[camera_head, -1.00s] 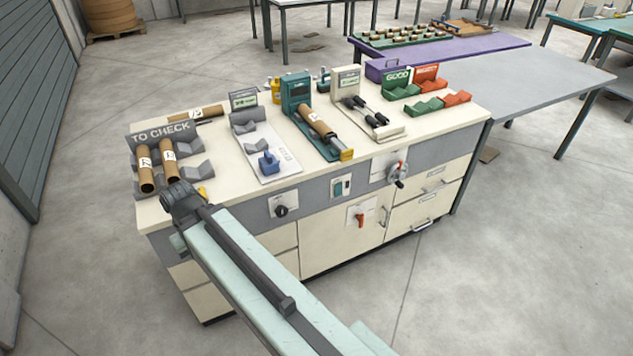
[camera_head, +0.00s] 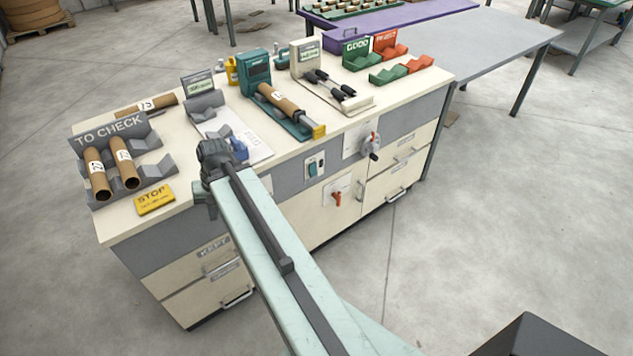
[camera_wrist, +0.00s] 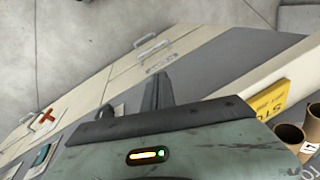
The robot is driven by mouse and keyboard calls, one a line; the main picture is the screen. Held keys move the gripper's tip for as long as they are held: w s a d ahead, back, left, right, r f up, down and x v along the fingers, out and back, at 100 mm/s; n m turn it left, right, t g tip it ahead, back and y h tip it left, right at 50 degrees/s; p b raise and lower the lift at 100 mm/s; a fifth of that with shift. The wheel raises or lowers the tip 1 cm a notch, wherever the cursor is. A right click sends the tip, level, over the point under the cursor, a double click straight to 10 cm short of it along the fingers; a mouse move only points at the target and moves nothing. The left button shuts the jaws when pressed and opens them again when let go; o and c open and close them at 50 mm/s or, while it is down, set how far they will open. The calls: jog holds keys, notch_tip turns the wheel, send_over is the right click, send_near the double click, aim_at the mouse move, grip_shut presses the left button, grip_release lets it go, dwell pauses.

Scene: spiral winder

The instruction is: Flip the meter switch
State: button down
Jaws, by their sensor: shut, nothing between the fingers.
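I cannot tell for sure which control is the meter switch. A plate with a green rocker switch (camera_head: 315,165) is on the grey front band of the cabinet. A red handle (camera_head: 337,198) sits on a plate below it and also shows in the wrist view (camera_wrist: 45,116). A black knob (camera_wrist: 106,112) shows in the wrist view, partly hidden by my gripper's body; in the head view my arm covers its place. My gripper (camera_wrist: 157,92) is shut and empty, in front of the grey band, to the right of the black knob in the wrist view.
A teal meter (camera_head: 257,72) with a tube in its cradle stands on the cabinet top. A yellow STOP sign (camera_head: 155,199) and the TO CHECK rack (camera_head: 108,133) are at the left. A crank (camera_head: 371,146) juts from the front at right. Floor in front is clear.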

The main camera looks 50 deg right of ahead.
jog(key=s+d+f+m+t+b, duration=0.1)
jog(key=s+d+f+m+b, duration=0.15)
jog(key=d, duration=0.55)
jog(key=s+d+f+m+t+b, duration=0.1)
jog(key=d+m+t, duration=0.15)
jog(key=d, duration=0.45)
jog(key=s+d+m+t+h+b, duration=0.1)
jog(key=s+d+m, duration=0.4)
jog(key=d, duration=0.6)
jog(key=s+d+m+t+h+b, duration=0.1)
jog(key=s+d+m+h+b, duration=0.1)
jog(key=s+d+m, duration=0.3)
jog(key=s+d+b, duration=0.1)
jog(key=s+d, duration=0.3)
jog(key=d, duration=0.2)
jog(key=shift+s+d+t+h, duration=0.25)
jog(key=shift+d+t+h, duration=0.1)
jog(key=shift+d+h, duration=0.05)
jog(key=shift+f, duration=0.15)
